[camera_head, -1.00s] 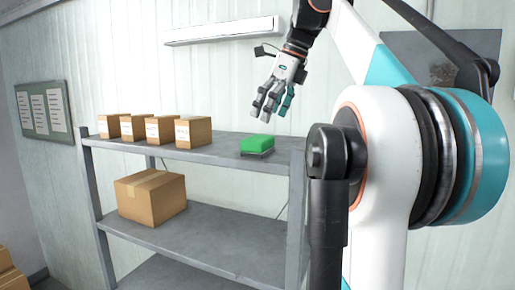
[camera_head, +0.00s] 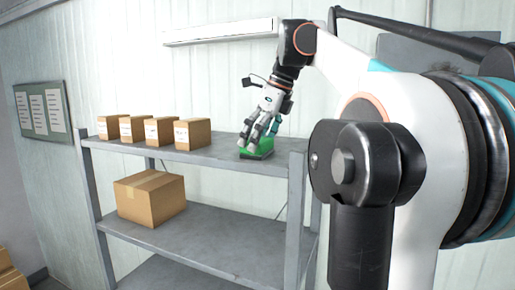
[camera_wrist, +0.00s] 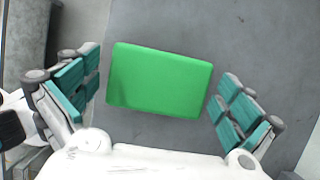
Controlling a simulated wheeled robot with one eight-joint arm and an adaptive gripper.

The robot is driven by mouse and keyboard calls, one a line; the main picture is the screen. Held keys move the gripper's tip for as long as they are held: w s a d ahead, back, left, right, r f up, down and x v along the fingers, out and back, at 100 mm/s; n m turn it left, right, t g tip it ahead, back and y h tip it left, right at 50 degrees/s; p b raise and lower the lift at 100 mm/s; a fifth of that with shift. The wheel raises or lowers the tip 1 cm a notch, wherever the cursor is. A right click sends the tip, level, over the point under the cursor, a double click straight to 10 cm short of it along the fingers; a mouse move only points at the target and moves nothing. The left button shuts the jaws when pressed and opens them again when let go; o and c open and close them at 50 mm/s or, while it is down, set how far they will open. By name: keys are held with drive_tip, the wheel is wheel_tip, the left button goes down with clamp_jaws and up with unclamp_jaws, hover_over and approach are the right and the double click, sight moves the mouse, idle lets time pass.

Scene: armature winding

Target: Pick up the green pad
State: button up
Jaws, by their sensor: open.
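The green pad (camera_head: 262,149) lies on the top shelf of the grey rack, near its right end. In the wrist view the green pad (camera_wrist: 160,80) is a plain green block with rounded corners, slightly tilted in the picture. My gripper (camera_head: 258,138) is right above the pad and hides part of it in the head view. In the wrist view my gripper (camera_wrist: 158,92) is open, with teal-padded fingers on the left and right of the pad. Gaps show between the fingers and the pad's sides, so it is not gripped.
The grey rack's top shelf (camera_head: 222,150) is bare between the pad and several small cardboard boxes (camera_head: 160,130) on the left. A larger cardboard box (camera_head: 150,197) stands on the shelf below. The panelled wall is close behind, with a long white fixture (camera_head: 220,32) high up.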

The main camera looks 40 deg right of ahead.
drive_tip(key=c, duration=0.8)
drive_tip(key=shift+c, duration=0.2)
drive_tip(key=shift+r, duration=0.15)
wheel_tip(320, 180, up, 20)
drive_tip(key=p, duration=0.6)
